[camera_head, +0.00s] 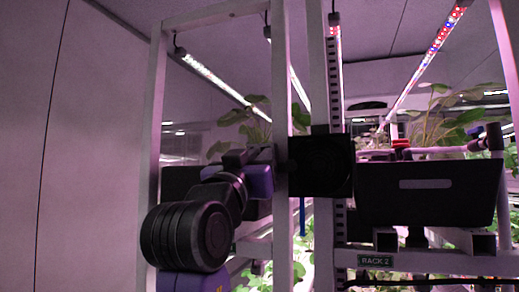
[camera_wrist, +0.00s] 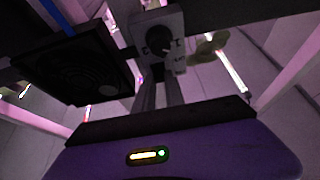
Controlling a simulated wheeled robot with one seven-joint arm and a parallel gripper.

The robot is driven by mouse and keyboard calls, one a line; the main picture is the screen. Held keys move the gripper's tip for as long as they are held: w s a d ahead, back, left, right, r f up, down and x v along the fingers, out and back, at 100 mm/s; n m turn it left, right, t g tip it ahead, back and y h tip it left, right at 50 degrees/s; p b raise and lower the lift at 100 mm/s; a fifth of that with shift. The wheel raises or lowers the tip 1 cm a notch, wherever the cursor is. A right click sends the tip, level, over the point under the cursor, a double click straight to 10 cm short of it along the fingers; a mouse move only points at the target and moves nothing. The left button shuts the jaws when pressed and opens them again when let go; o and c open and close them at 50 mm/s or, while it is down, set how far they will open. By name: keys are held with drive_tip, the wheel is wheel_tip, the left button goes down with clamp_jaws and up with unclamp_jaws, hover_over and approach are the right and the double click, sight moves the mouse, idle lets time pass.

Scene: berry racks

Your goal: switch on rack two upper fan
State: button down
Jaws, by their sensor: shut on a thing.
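The upper fan of rack two (camera_head: 320,165) is a black square unit beside the white rack post; in the wrist view (camera_wrist: 75,68) its round grille shows at left. A grey switch box (camera_wrist: 172,20) with a dark round knob (camera_wrist: 158,39) sits right of the fan in the wrist view. My gripper (camera_wrist: 158,73) reaches up to the knob with its two fingers close together, shut on it. The knob's setting is hard to read. In the head view my purple gripper body is partly behind the post, and the fingertips and the switch are hidden.
White rack posts (camera_head: 153,140) stand close around my arm. A black planter (camera_head: 425,195) with leafy plants is at right, above the RACK 2 label (camera_head: 375,261). Lit grow lamps (camera_head: 430,55) hang overhead. A bare wall is at left.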

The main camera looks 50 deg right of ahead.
wheel_tip(320, 180, up, 2)
drive_tip(key=g+y+p, duration=0.1)
drive_tip(key=y+p, duration=0.2)
drive_tip(key=p, duration=0.1)
drive_tip(key=shift+a+r+y, duration=0.1)
drive_tip(key=shift+y, duration=0.2)
drive_tip(key=shift+d+r+g+y+p, duration=0.1)
drive_tip(key=shift+r+g+y+p, duration=0.2)
drive_tip(key=shift+y, duration=0.5)
drive_tip(key=shift+d+r+g+y+p, duration=0.1)
drive_tip(key=shift+g+y+p, duration=0.25)
drive_tip(key=shift+y, duration=0.45)
drive_tip(key=c, duration=1.4)
unclamp_jaws()
drive_tip(key=b+v, duration=0.2)
drive_tip(key=v, duration=0.5)
drive_tip(key=shift+a+b, duration=0.35)
drive_tip(key=shift+r, duration=0.2)
